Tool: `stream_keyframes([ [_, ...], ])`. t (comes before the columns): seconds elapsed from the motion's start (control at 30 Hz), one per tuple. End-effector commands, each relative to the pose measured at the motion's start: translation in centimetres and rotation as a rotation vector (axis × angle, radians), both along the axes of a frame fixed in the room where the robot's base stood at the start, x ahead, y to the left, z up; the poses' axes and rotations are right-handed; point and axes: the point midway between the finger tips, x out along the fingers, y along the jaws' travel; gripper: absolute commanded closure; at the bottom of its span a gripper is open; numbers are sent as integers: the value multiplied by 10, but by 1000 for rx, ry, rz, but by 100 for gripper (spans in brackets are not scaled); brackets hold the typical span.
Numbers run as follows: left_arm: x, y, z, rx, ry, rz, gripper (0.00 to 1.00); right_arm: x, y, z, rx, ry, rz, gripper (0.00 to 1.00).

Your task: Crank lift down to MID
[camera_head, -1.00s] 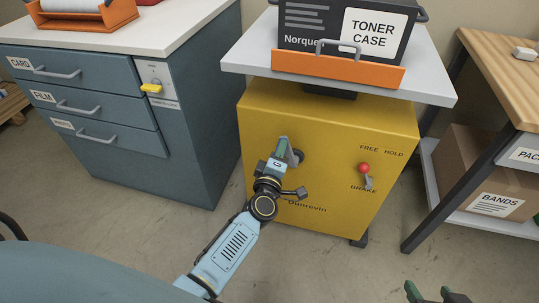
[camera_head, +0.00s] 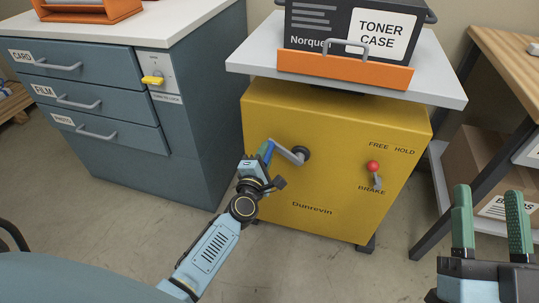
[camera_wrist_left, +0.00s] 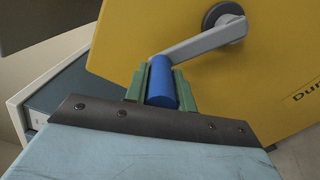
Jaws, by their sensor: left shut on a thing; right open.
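The yellow lift cabinet (camera_head: 330,140) carries a grey crank (camera_head: 288,154) on its front. My left gripper (camera_head: 264,152) is shut on that blue grip, with a green finger on each side in the left wrist view. The grey lift platform (camera_head: 440,92) sits just above the cabinet. The red-knobbed brake lever (camera_head: 373,167) stands up, its knob under the FREE label. No MID mark is readable. My right gripper (camera_head: 490,222) is open and empty at the lower right.
A black toner case (camera_head: 310,22) stands behind an orange lip (camera_head: 345,70) on the platform. A blue drawer cabinet (camera_head: 200,120) stands left. A wooden-topped table (camera_head: 500,62) with a cardboard box (camera_head: 475,165) on its shelf stands right. Floor in front is clear.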

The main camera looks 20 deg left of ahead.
Motion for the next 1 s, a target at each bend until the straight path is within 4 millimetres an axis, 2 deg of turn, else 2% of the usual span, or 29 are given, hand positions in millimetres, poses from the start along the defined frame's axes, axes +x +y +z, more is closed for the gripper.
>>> stream_keyframes([
  [0.53,-2,1,-6,5,8,2,100,-1,0,1,5,-18,-1,48],
  [0.57,-2,1,-6,5,8,2,71,-1,0,1,6,-18,0,48],
  [0.7,-2,1,-5,4,5,2,53,-1,0,1,6,-18,0,48],
  [1.0,-3,1,-4,4,3,2,53,-1,0,1,5,-16,0,48],
])
